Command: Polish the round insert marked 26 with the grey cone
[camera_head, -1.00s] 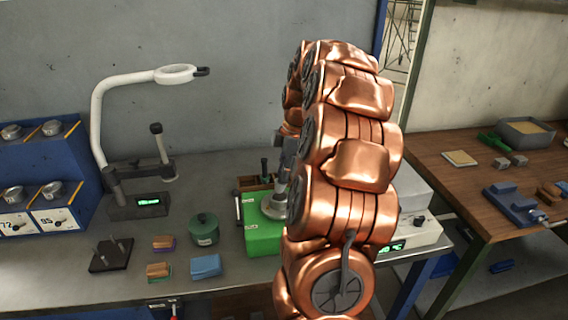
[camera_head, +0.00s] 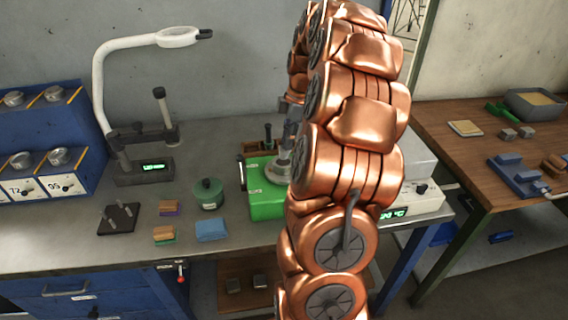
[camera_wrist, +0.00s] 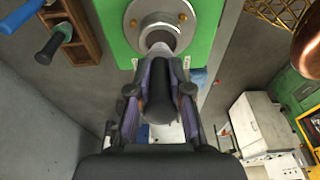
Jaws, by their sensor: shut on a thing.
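My gripper (camera_wrist: 160,78) is shut on a dark-handled tool (camera_wrist: 160,106). The tool's grey cone tip (camera_wrist: 160,49) points at a round metal insert (camera_wrist: 155,24) on a green block (camera_wrist: 115,22). In the wrist view the tip overlaps the insert's bore; whether it touches cannot be told. No number 26 is readable. In the head view the green block (camera_head: 268,203) stands on the bench, with the metal insert (camera_head: 279,173) on top. My copper arm hides its right part. The cone is not distinguishable there.
A wooden holder (camera_wrist: 70,32) with tools stands beside the block. A green pot (camera_head: 208,195), small pads (camera_head: 164,233), a blue cloth (camera_head: 211,229) and a magnifier lamp (camera_head: 105,95) stand left. A blue rack (camera_head: 50,125) of metal cups is far left, a display box (camera_head: 412,200) right.

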